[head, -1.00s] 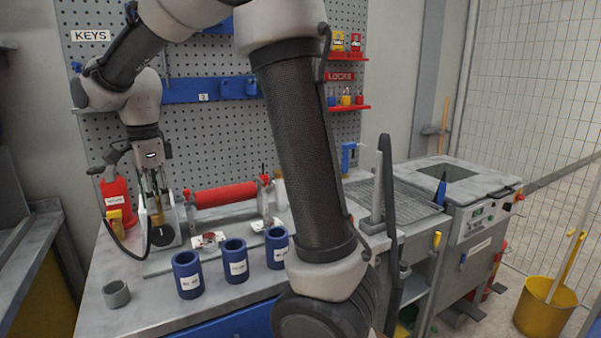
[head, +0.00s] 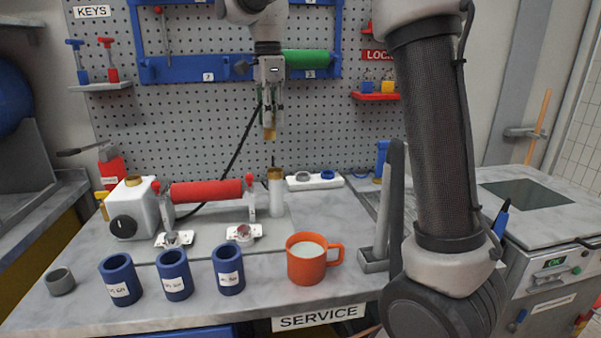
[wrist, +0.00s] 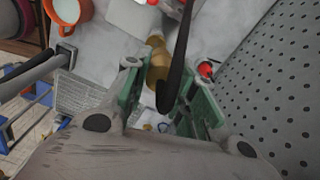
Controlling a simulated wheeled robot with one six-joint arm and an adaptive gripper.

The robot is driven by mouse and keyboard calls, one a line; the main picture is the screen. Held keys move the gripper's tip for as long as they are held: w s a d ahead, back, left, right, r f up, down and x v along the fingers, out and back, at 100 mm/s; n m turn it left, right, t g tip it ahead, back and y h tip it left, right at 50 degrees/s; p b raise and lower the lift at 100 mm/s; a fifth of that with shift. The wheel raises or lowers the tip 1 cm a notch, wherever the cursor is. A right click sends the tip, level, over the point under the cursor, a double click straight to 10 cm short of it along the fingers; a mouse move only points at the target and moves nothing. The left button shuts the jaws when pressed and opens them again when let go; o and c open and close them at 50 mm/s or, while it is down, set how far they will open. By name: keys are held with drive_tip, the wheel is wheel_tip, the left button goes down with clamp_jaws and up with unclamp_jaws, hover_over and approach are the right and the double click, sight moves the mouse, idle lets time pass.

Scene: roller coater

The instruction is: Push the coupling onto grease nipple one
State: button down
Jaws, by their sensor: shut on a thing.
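My gripper (head: 269,122) is shut on a brass coupling (head: 268,132), held upright in the air above the bench, roughly over a white post with a brass top (head: 275,185). A black hose (head: 243,145) runs from the gripper down behind the red roller (head: 207,191). In the wrist view a brass piece (wrist: 157,66) shows between the green fingers, partly behind the hose (wrist: 175,75). Red-topped fittings stand at the roller's left end (head: 156,188) and right end (head: 250,180). I cannot tell which part is grease nipple one. The coupling is apart from all of them.
A white housing (head: 134,210) stands left of the roller. Several blue cups (head: 173,274), a grey cup (head: 60,281) and an orange mug (head: 305,266) line the front. A white holder (head: 315,181) lies right of the post. The pegboard (head: 210,110) is close behind.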

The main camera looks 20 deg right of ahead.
drive_tip(key=shift+s+d, duration=0.15)
drive_tip(key=shift+d, duration=0.2)
drive_tip(key=f, duration=0.5)
drive_tip(key=shift+s+f, duration=0.15)
drive_tip(key=shift+s, duration=0.1)
drive_tip(key=shift+f, duration=2.3)
drive_tip(key=shift+f, duration=0.15)
drive_tip(key=c, duration=1.2)
unclamp_jaws()
drive_tip(key=shift+o, duration=0.2)
wheel_tip(320, 180, up, 12)
drive_tip(key=shift+r, duration=0.2)
